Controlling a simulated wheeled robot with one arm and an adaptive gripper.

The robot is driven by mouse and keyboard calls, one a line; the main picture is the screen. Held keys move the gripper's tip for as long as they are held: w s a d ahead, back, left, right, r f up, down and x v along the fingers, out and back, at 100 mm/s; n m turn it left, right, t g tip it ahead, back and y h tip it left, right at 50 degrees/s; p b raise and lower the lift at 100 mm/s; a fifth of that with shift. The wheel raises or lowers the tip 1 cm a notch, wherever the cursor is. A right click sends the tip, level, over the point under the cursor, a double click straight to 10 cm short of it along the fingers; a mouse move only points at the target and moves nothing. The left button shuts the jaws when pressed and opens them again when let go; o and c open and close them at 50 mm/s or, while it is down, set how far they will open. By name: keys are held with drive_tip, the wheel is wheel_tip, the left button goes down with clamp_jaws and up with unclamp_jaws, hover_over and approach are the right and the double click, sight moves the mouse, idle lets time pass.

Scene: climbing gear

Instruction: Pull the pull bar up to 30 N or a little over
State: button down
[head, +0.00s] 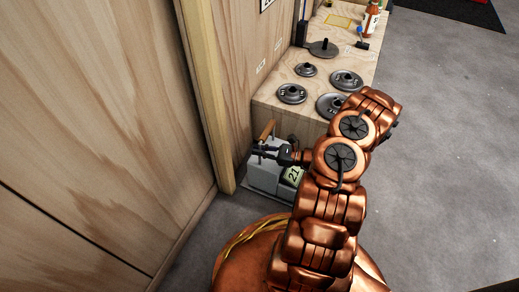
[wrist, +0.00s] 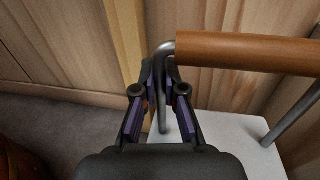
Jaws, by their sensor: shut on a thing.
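The pull bar has a brown wooden grip (wrist: 250,52) on a bent metal rod with legs. Its grip also shows in the head view (head: 267,130), above a grey box (head: 264,177) against the wood wall. My gripper (wrist: 160,85) is shut on the metal leg at the left end of the bar, beside the wooden grip, not around it. In the head view my gripper (head: 264,152) reaches in from the right over the box. A pale green display (head: 293,175) on the box reads 21. Its lower right is partly hidden by my arm.
A plywood bench (head: 290,117) stands behind the box. It carries several grey weight plates (head: 347,80), a dark disc with a post (head: 323,48) and an orange bottle (head: 370,20). The wood wall (head: 110,110) is close on the left. Grey floor is clear at right.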

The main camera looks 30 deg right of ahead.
drive_tip(key=shift+f+b, duration=0.4)
drive_tip(key=shift+f, duration=1.1)
drive_tip(key=c, duration=1.2)
unclamp_jaws()
drive_tip(key=shift+s+d, duration=0.1)
drive_tip(key=v, duration=1.1)
drive_tip(key=shift+s+d, duration=0.25)
drive_tip(key=shift+d, duration=0.05)
